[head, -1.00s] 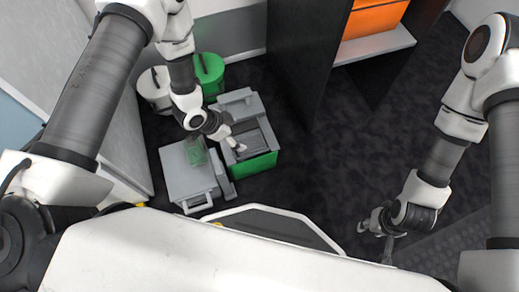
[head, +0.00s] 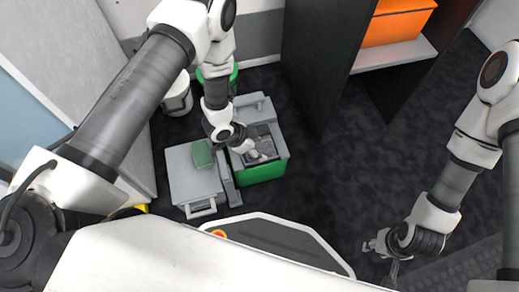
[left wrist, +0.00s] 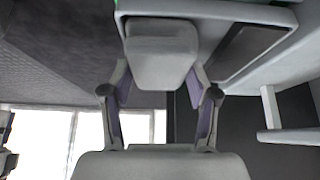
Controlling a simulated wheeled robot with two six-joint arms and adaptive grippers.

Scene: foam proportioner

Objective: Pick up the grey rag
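A grey crumpled-looking patch (head: 267,146), which may be the grey rag, lies in the recess of the grey-topped green box (head: 262,173); it is small and partly hidden. My left gripper (head: 258,153) is low over that recess, its fingers close to or touching the patch; contact cannot be told. The box also shows at the top (left wrist: 285,14). My right gripper (head: 378,254) is open and empty over the floor.
A grey case (head: 190,185) with a front handle stands left of the green box, with a translucent green block (head: 202,153) on top. White and green bins (head: 178,98) stand behind. A dark cabinet (head: 320,70) rises behind right. The floor to the right is clear.

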